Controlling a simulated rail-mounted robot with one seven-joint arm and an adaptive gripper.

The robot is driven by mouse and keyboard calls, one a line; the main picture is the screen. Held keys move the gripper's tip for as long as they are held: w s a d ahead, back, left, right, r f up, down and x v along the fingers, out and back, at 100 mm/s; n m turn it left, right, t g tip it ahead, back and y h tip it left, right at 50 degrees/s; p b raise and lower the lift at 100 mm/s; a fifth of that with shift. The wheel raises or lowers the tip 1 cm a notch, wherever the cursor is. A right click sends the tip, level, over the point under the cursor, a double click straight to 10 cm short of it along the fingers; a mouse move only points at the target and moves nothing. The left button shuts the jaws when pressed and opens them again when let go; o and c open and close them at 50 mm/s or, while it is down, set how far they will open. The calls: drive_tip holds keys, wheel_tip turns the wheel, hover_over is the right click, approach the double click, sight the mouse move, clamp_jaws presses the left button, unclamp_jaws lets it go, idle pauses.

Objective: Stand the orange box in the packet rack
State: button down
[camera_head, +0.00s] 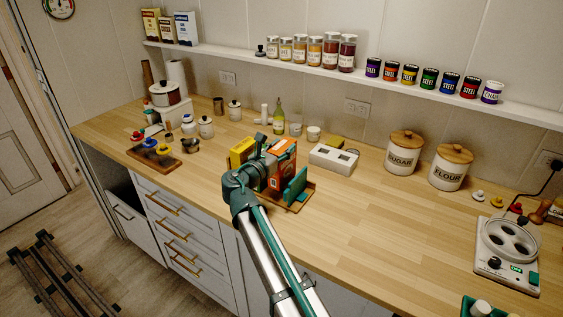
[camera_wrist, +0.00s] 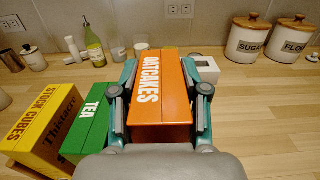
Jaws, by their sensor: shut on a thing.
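The orange box (camera_wrist: 163,95), lettered OATCAKES, is between the fingers of my gripper (camera_wrist: 160,108) in the wrist view. My gripper is shut on it. In the head view the orange box (camera_head: 284,154) shows behind and beside my gripper (camera_head: 272,172). The packet rack (camera_head: 299,206) has a wooden base with a teal upright panel (camera_head: 296,186) at its right. The box appears upright above or in the rack; its bottom is hidden, so I cannot tell whether it touches the base.
A yellow stock cubes box (camera_wrist: 42,125) and a green tea box (camera_wrist: 92,118) stand left of the orange box. A white block with openings (camera_head: 333,159) is behind to the right. Sugar (camera_head: 404,155) and flour (camera_head: 450,169) jars stand farther right. The counter's right-middle is clear.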

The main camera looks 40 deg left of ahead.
drive_tip(key=shift+f+p, duration=0.3)
drive_tip(key=shift+f, duration=2.05)
drive_tip(key=c, duration=0.6)
unclamp_jaws()
drive_tip(key=s, duration=0.4)
drive_tip(key=s+b, duration=0.1)
drive_tip(key=s, duration=0.3)
drive_tip(key=s+d+b, duration=0.1)
drive_tip(key=s, duration=0.3)
drive_tip(key=shift+d, duration=0.1)
